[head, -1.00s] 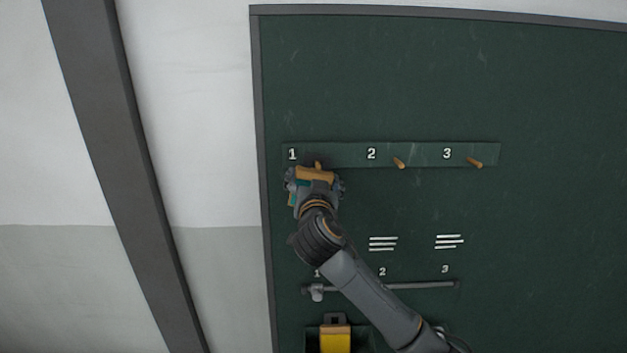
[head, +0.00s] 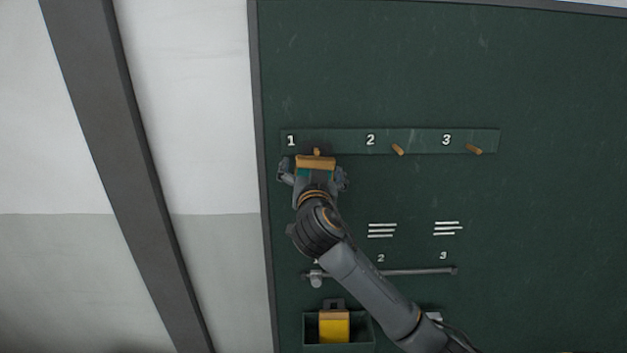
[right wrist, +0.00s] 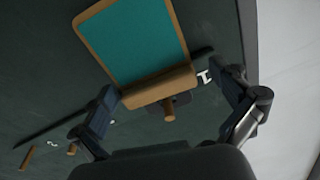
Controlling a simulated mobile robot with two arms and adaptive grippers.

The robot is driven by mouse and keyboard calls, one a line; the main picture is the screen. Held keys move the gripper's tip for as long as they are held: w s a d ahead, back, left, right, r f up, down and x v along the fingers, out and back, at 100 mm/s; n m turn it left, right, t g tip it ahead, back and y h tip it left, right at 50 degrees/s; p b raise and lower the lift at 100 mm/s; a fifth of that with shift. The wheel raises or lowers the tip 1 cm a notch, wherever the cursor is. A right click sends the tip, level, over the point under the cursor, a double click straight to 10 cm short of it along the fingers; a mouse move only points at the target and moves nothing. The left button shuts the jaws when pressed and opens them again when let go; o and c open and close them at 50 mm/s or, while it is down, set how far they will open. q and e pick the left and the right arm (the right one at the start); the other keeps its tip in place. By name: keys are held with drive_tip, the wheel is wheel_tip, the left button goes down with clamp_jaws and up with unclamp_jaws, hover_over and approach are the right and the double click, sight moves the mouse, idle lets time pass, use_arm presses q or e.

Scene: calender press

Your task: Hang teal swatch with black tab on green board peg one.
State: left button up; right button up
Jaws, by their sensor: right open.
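The teal swatch (right wrist: 135,42) has a tan edge and a thick tan bar (head: 315,162). In the right wrist view its black tab (right wrist: 183,99) shows beside the bar, at peg one (right wrist: 168,108). The tab appears to be on the peg, though the exact fit is partly hidden. In the head view peg one (head: 317,151) pokes up just above the bar. My right gripper (head: 314,177) is open, its fingers spread either side of the bar and apart from it; both fingers also show in the right wrist view (right wrist: 172,88). My left gripper is out of view.
The green board's peg rail (head: 425,140) also carries peg two (head: 398,150) and peg three (head: 474,149), both bare. Below are a grey rod (head: 420,271) and a bin (head: 352,345) holding a yellow swatch (head: 334,326). A dark post (head: 120,170) stands left.

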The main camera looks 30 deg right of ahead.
drive_tip(key=v, duration=1.1)
drive_tip(key=s+a+f+n+g+y, duration=0.25)
drive_tip(key=s+f, duration=0.25)
drive_tip(key=f, duration=0.6)
drive_tip(key=s+a+f+n+g+y, duration=0.25)
drive_tip(key=s+f, duration=0.25)
drive_tip(key=f, duration=0.5)
drive_tip(key=s+a+f+n+g+y, duration=0.2)
drive_tip(key=s+a+f+n+g, duration=0.1)
drive_tip(key=s+f, duration=0.4)
drive_tip(key=s+a+f+n+g+y, duration=0.25)
drive_tip(key=s+f+g, duration=0.2)
drive_tip(key=s, duration=0.45)
wheel_tip(320, 180, down, 29)
drive_tip(key=s+b, duration=0.2)
drive_tip(key=b, duration=0.1)
drive_tip(key=s+d+f+g+b, duration=0.1)
drive_tip(key=s+d+f+b, duration=0.1)
drive_tip(key=s+f, duration=1.4)
drive_tip(key=shift+s+d+f, duration=0.25)
drive_tip(key=shift+f, duration=0.7)
